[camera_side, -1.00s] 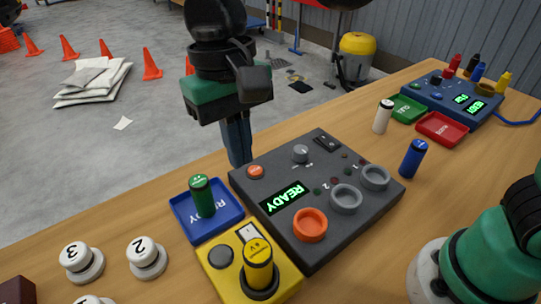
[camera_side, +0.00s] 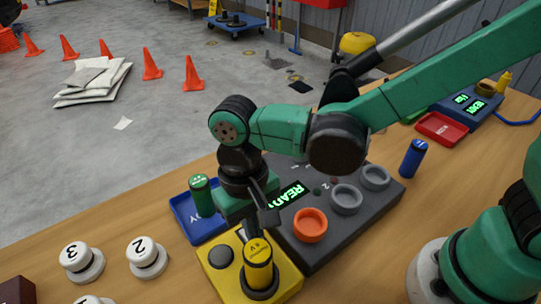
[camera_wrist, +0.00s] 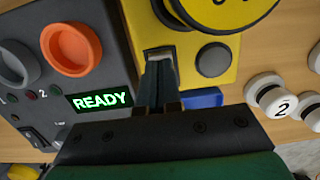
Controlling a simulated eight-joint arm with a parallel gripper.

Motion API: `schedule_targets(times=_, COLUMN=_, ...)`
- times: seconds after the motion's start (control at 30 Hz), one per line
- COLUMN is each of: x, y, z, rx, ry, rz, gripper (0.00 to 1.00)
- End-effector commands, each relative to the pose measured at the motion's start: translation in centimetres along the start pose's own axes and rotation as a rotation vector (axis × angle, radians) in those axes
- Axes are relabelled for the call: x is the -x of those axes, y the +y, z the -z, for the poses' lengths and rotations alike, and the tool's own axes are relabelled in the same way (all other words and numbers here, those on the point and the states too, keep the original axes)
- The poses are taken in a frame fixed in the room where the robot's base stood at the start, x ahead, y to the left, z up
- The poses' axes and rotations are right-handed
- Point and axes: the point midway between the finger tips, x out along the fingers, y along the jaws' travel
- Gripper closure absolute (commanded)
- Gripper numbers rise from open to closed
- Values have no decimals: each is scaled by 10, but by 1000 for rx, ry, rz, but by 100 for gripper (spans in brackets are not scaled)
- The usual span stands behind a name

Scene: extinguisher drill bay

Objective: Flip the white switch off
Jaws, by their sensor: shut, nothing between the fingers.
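The white switch (camera_wrist: 159,53) sits on the yellow box (camera_side: 284,273), beside a round dark button (camera_side: 220,257) and a yellow cylinder (camera_side: 258,265) in a dark ring. In the wrist view my gripper (camera_wrist: 160,68) is shut and empty, its fingertips right at the switch's edge and covering part of it. I cannot tell whether they touch it. In the side view my gripper hangs over the box from behind, and it hides most of the switch. Which way the switch is tipped is not clear.
The dark panel (camera_side: 350,217) with an orange ring (camera_side: 310,226) and a READY display adjoins the box. A green cylinder (camera_side: 202,196) stands in the blue tray (camera_side: 187,226) behind it. White numbered knobs (camera_side: 147,257) are to the left.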

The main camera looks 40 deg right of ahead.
Motion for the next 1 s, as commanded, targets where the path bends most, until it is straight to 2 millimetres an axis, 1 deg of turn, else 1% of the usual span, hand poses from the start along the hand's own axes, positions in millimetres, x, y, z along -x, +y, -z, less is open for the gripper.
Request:
schedule_targets(times=0.1, x=-3, y=0, z=0, rx=0, ry=0, rz=0, gripper=100)
schedule_targets(times=0.37, x=-3, y=0, z=0, rx=0, ry=0, rz=0, gripper=100)
schedule_targets(times=0.5, x=-7, y=0, z=-1, rx=0, ry=40, rz=-1, gripper=100)
schedule_targets(times=0.73, x=-7, y=0, z=0, rx=-1, ry=39, rz=0, gripper=100)
schedule_targets(times=1.0, x=-4, y=0, z=10, rx=-2, ry=44, rz=0, gripper=100)
